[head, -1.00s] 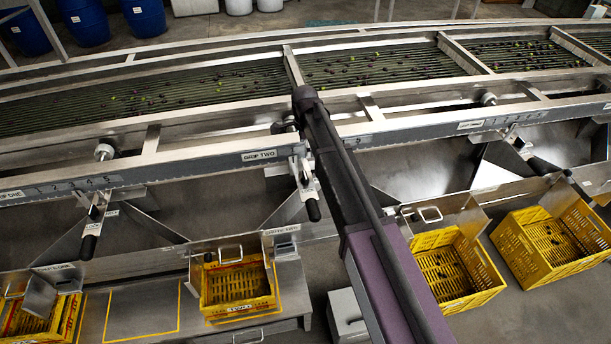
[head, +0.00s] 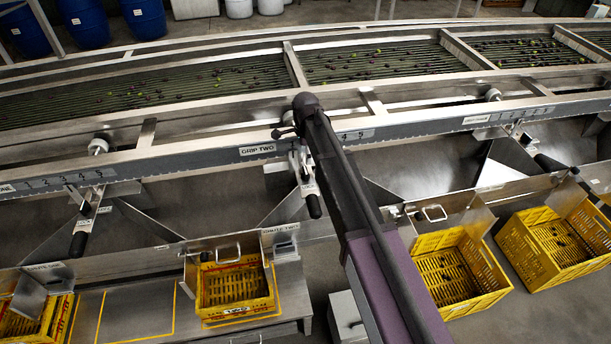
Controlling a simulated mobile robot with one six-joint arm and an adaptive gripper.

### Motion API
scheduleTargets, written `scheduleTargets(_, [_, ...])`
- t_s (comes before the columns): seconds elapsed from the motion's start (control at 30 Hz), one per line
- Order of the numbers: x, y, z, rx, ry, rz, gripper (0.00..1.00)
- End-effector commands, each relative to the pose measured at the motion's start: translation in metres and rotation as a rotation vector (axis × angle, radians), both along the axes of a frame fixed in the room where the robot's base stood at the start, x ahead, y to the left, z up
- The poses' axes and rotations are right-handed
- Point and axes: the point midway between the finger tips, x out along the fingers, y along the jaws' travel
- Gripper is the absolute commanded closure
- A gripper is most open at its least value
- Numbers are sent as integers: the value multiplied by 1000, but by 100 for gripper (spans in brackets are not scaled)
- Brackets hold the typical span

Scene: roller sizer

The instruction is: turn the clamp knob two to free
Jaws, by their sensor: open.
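A plate lettered with "TWO" (head: 257,149) sits on the sizer's front rail. Just right of it, my gripper (head: 282,132) is at the rail at the end of my dark arm, its small dark fingers open. The clamp knob of this station is hidden behind my gripper and arm, so I cannot tell whether they touch or how the knob is turned. Below, the station's lever with a black handle (head: 314,205) hangs down beside my arm. Similar pale round knobs show at the left station (head: 98,146) and the right station (head: 492,95).
Yellow crates stand below the chutes, one at station two (head: 236,310) and others to the right (head: 448,268). Metal chute walls and the left lever (head: 79,243) stick out in front of the rail. Olives lie on the roller bed (head: 370,66) behind.

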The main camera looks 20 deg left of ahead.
Motion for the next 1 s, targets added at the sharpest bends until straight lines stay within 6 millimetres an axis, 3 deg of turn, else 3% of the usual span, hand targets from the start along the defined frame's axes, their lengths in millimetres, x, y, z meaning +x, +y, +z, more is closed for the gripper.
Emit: scheduleTargets(1.0, [0,0,-77,0,0,0,0])
